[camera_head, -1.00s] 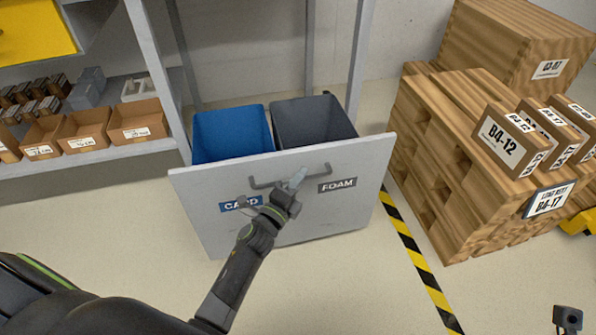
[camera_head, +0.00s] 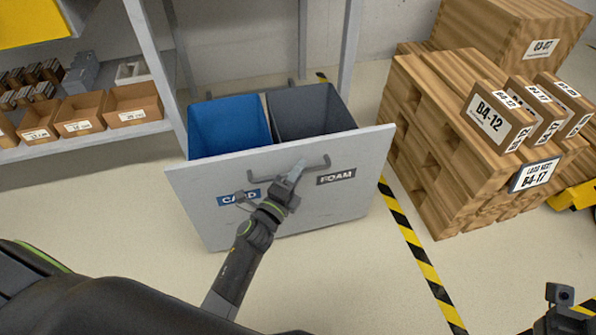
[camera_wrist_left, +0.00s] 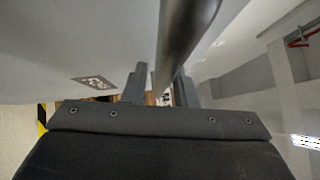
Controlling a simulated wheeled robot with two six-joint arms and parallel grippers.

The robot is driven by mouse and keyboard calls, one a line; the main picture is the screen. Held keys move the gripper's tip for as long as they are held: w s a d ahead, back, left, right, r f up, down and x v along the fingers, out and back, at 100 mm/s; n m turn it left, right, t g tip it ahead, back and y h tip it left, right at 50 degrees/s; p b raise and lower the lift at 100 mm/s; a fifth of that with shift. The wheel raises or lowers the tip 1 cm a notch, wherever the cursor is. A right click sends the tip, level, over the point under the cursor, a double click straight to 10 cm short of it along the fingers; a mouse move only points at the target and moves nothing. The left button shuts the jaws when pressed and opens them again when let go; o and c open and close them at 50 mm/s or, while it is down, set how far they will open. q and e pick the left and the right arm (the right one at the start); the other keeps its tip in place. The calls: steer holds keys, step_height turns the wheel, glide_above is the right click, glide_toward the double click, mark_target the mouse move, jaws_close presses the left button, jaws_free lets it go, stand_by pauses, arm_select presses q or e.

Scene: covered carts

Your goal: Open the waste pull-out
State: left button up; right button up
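The waste pull-out's light grey front panel (camera_head: 330,205) stands well out from its grey frame, with CARD and FOAM labels. Behind it, a blue bin (camera_head: 228,122) and a dark grey bin (camera_head: 305,113) show open tops. My left gripper (camera_head: 293,176) is at the panel's bar handle (camera_head: 318,165). In the left wrist view the handle bar (camera_wrist_left: 187,35) runs between the two fingers (camera_wrist_left: 158,85), and the gripper looks shut on it. Part of my right wrist shows at the bottom right; its fingers are hidden.
A shelf with cardboard boxes (camera_head: 130,105) is at the left. Wooden crates (camera_head: 450,130) with labelled boxes on top stand at the right. Black-and-yellow floor tape (camera_head: 415,250) runs between the crates and the pull-out. The floor before the panel is clear.

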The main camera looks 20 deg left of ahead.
arm_select(q)
steer(key=shift+o, duration=0.6)
steer(key=p+v, duration=0.1)
steer(key=v, duration=1.6)
steer(key=shift+s, duration=0.2)
